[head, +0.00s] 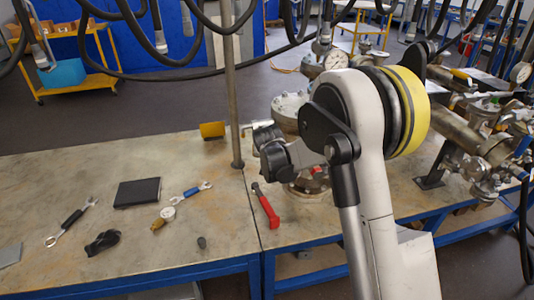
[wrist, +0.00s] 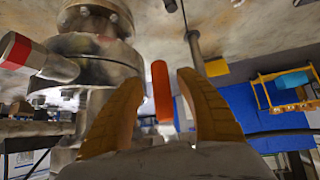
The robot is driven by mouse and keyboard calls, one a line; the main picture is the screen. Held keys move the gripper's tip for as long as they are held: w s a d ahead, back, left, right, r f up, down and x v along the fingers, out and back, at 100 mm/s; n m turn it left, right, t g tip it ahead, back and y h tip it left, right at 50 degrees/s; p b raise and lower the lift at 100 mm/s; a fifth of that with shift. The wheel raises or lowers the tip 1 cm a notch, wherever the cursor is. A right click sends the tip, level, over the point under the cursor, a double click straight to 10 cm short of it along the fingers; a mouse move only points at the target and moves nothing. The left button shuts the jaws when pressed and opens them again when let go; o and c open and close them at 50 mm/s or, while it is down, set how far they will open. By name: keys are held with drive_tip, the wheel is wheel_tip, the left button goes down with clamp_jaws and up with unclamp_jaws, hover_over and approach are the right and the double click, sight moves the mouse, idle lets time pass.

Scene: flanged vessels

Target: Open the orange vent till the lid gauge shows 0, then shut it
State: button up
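The orange vent handle (wrist: 161,90) stands between the two tan fingers of my gripper (wrist: 160,105) in the wrist view. The fingers are apart, with a visible gap on the right; contact on the left is unclear. The flanged vessel (wrist: 95,60) is just left of them. In the head view, the vessel's pale flange (head: 290,105) shows behind my arm, which hides much of it and the vent. A round dial gauge (head: 336,61) rises behind the vessel; I cannot tell if it is the lid gauge, and its needle is too small to read.
A steel post (head: 232,85) and a yellow block (head: 212,130) stand left of the vessel. A red-handled tool (head: 266,207), wrenches and a black box (head: 137,192) lie on the bench (head: 60,180). Another gauge (head: 521,73) sits far right.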

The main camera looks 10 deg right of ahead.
drive_tip(key=v, duration=1.2)
